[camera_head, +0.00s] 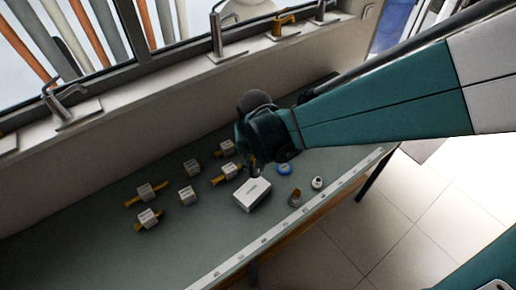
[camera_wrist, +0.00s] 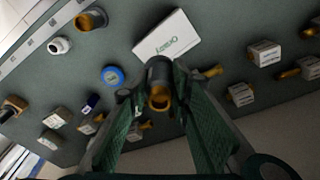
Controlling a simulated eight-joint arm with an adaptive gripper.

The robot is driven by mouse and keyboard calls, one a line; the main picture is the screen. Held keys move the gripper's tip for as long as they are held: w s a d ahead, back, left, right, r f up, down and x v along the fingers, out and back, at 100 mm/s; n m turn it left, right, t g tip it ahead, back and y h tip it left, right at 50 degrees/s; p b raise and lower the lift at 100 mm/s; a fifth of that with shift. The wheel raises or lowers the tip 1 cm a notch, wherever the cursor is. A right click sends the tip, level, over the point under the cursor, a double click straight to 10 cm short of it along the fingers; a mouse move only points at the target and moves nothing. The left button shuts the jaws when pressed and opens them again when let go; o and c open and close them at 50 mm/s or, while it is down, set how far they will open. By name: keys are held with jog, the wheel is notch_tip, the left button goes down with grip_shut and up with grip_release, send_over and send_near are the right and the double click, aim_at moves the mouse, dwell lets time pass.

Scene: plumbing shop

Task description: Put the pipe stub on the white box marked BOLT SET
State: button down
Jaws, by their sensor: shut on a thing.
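A dark grey pipe stub with a brass-coloured inside (camera_wrist: 159,84) is held between the fingers of my gripper (camera_wrist: 163,100), which is shut on it. In the head view my gripper (camera_head: 254,166) is just above and behind a white box (camera_head: 252,194) with green lettering. The box also shows in the wrist view (camera_wrist: 167,36), beyond the stub. The stub overlaps its lower edge there, and I cannot tell whether they touch. The lettering is too small and turned to read surely. The box top looks empty.
A brass-lined fitting (camera_head: 296,197), a white fitting (camera_head: 317,183) and a blue roll (camera_head: 283,169) stand right of the box. Several small labelled boxes, some with brass-coloured pieces, lie to the left, including one light block (camera_head: 188,195). The near left worktop (camera_head: 110,250) is clear.

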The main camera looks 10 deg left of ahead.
aim_at(252, 174)
jog(key=shift+s+a+n, duration=0.4)
jog(key=shift+s+a, duration=0.1)
jog(key=shift+s, duration=0.15)
jog(key=shift+f, duration=2.85)
jog(key=shift+f, duration=0.1)
jog(key=shift+f, duration=2)
jog(key=shift+f+b, duration=0.2)
jog(key=shift+b, duration=0.2)
jog(key=c, duration=2.1)
grip_release()
jog(key=shift+r, duration=0.4)
